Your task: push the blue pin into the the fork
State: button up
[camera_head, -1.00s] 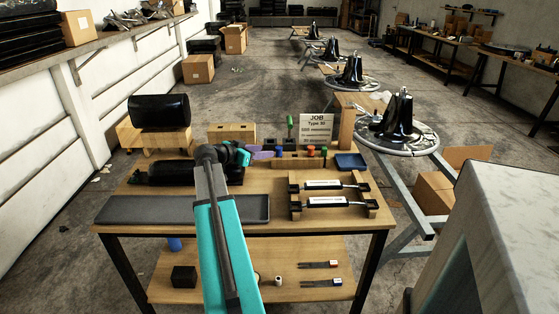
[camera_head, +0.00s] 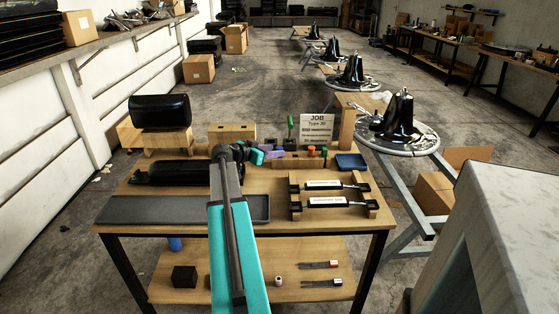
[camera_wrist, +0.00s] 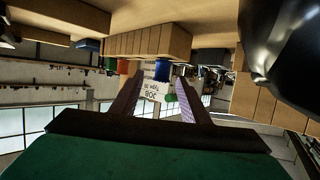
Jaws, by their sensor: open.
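The blue pin (camera_wrist: 163,71) stands out from a wooden block (camera_wrist: 148,42) in the upside-down wrist view. It shows between my gripper's two purple fingers, beyond their tips; I see no contact. My gripper (camera_wrist: 157,84) is open and empty. In the head view my gripper (camera_head: 275,154) is at the left end of the pin block (camera_head: 300,162) and hides the blue pin. Two fork-like parts, an upper one (camera_head: 318,265) and a lower one (camera_head: 320,283), lie on the lower shelf. Black fork-shaped ends also show on the labelled rods (camera_head: 335,202). I cannot tell which is the task's fork.
A red pin (camera_head: 311,151) and a green pin (camera_head: 324,151) stand in the block. A blue tray (camera_head: 350,162) is right of it, a job sign (camera_head: 316,128) behind. A black part (camera_head: 172,172) and a dark mat (camera_head: 160,209) lie left. A glossy black part (camera_wrist: 285,45) is close in the wrist view.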

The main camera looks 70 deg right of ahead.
jog(key=shift+x, duration=1.05)
grip_shut()
jog(key=shift+r, duration=0.2)
notch_tip(320, 180, up, 10)
jog(key=shift+f, duration=0.2)
dwell(0.6)
jog(key=shift+w, duration=0.15)
